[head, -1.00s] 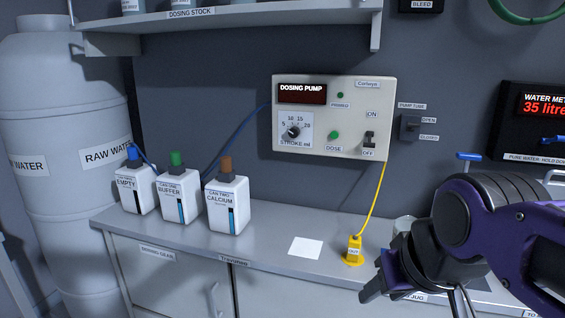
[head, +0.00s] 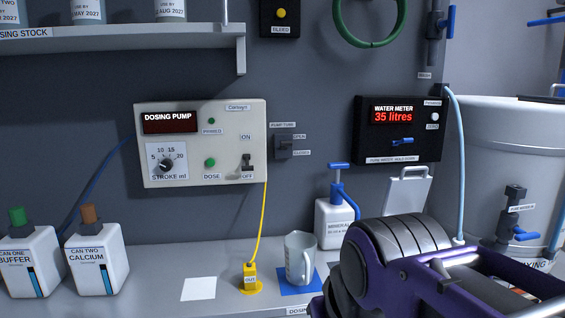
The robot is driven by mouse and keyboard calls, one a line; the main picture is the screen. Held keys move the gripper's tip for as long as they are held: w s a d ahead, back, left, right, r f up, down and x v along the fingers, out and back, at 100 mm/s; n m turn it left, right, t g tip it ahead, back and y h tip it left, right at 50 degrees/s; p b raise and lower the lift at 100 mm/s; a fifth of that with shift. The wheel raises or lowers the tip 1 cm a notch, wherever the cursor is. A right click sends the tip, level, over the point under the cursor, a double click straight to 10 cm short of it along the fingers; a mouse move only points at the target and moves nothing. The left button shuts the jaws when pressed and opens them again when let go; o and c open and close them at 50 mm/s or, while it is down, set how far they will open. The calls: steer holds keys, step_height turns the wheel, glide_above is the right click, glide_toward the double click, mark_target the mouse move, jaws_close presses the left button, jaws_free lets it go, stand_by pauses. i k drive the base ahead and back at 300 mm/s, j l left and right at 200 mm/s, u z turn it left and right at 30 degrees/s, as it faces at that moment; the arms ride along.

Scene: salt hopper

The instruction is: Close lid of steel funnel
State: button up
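No whole steel funnel can be made out. A pale grey upright plate with a handle-like bar on its top edge (head: 405,192) stands at the back of the bench, right of the mineral bottle. It looks like a raised lid, but my arm hides what is below it, so I cannot tell what it is joined to. My purple and black arm fills the lower right of the head view, in front of the plate. My gripper's fingertips do not show.
A clear jug (head: 299,262) stands on a blue mat, with a yellow outlet (head: 250,280) to its left. A white mineral bottle (head: 334,226) with a blue-handled pump is behind. A large pale tank (head: 505,150) stands at right. A water meter (head: 398,130) reads 35 litres.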

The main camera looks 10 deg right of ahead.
mark_target(404, 194)
steer(key=z, duration=1.1)
steer(key=k, duration=0.05)
